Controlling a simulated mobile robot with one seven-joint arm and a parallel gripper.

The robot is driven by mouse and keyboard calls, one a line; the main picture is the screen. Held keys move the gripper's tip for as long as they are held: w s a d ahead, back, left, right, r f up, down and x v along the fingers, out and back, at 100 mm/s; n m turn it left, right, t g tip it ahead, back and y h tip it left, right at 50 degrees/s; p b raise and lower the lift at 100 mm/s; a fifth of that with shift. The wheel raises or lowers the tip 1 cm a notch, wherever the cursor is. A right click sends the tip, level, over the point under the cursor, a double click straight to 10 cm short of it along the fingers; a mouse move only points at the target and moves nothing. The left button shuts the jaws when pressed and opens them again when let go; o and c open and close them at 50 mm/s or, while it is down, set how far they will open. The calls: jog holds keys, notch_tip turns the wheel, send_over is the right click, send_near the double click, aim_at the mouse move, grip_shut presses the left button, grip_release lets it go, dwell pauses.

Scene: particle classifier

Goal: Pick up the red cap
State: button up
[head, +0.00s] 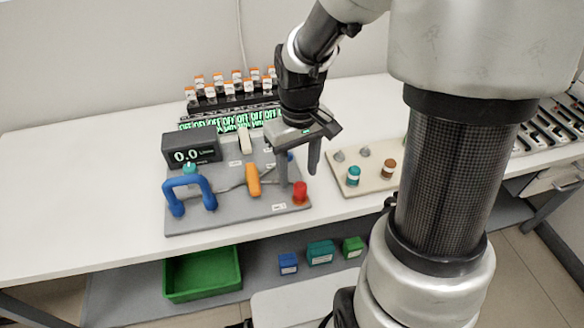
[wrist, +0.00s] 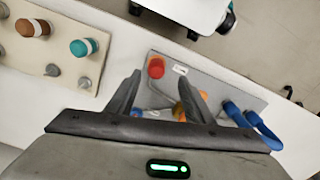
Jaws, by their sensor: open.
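The red cap (head: 300,191) stands upright at the front right corner of the grey panel (head: 240,217). In the wrist view the red cap (wrist: 156,68) shows beyond the fingertips, nearer the left finger. My gripper (head: 298,178) is open and empty, with its fingers pointing down above the right part of the panel, close to the cap. In the wrist view the two fingers of my gripper (wrist: 162,80) are spread apart, and nothing is between their tips. I cannot tell the exact height of the fingertips over the panel.
On the panel are an orange handle (head: 253,180), a blue handle (head: 190,194) and a display (head: 192,146) reading 0.0. A beige board (head: 375,183) with teal and brown caps lies to the right. Small orange-capped bottles (head: 229,88) stand behind. A green bin (head: 203,274) sits below.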

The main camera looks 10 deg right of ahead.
aim_at(300, 185)
jog(key=shift+w+d+f+b, duration=0.1)
jog(key=shift+f+b, duration=0.15)
jog(key=shift+f, duration=0.8)
jog(key=shift+d+f+b, duration=0.15)
jog(key=shift+f+b, duration=0.1)
jog(key=shift+f, duration=0.8)
jog(key=shift+w+d+f+b, duration=0.1)
jog(key=shift+f+b, duration=0.15)
jog(key=shift+f, duration=0.8)
jog(key=shift+s, duration=0.1)
jog(key=c, duration=1.2)
jog(key=shift+o, duration=0.2)
notch_tip(300, 185, up, 10)
jog(key=shift+r+p, duration=0.1)
jog(key=shift+p, duration=1.1)
